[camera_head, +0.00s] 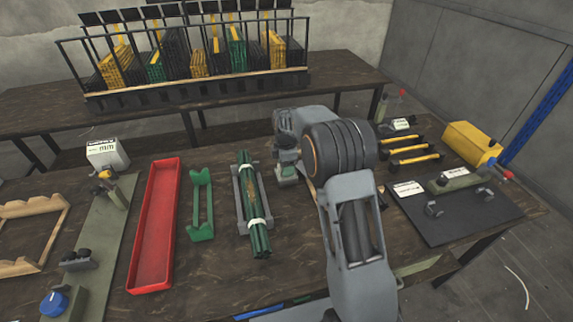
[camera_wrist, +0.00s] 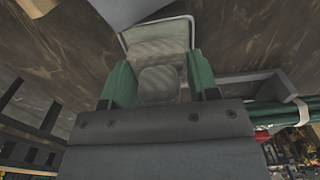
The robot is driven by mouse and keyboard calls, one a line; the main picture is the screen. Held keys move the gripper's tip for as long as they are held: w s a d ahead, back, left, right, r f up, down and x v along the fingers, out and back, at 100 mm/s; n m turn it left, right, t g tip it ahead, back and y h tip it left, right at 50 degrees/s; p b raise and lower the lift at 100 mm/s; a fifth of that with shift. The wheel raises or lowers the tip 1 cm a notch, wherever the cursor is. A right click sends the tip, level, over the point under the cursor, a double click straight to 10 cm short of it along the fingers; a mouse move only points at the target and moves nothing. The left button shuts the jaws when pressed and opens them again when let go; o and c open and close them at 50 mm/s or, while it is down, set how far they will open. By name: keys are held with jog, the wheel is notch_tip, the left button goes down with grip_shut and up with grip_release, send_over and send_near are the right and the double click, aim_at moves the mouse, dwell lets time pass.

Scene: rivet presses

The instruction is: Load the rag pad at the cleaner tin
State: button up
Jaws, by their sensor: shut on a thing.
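In the wrist view my gripper (camera_wrist: 160,90) has its two green-sided fingers on either side of a grey-beige, cloth-like block (camera_wrist: 160,85), which looks like the rag pad. The fingers are shut on it. A pale, rimmed, cloth-textured shape (camera_wrist: 158,42) lies just beyond the block; I cannot tell whether it is part of the same thing. In the head view my gripper (camera_head: 287,170) is low over the table, right of the green rod bundle, and partly hidden by my arm. I cannot make out the cleaner tin for certain.
The green rod bundle (camera_head: 252,200) lies in a grey cradle. Left of it are a green holder (camera_head: 201,205) and a red tray (camera_head: 155,225). A rack (camera_head: 190,88) stands behind.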

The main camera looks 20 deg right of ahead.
jog(key=shift+f, duration=0.6)
dwell(1.8)
jog(key=shift+r, duration=0.1)
jog(key=shift+r+p, duration=2.55)
jog(key=shift+r, duration=0.9)
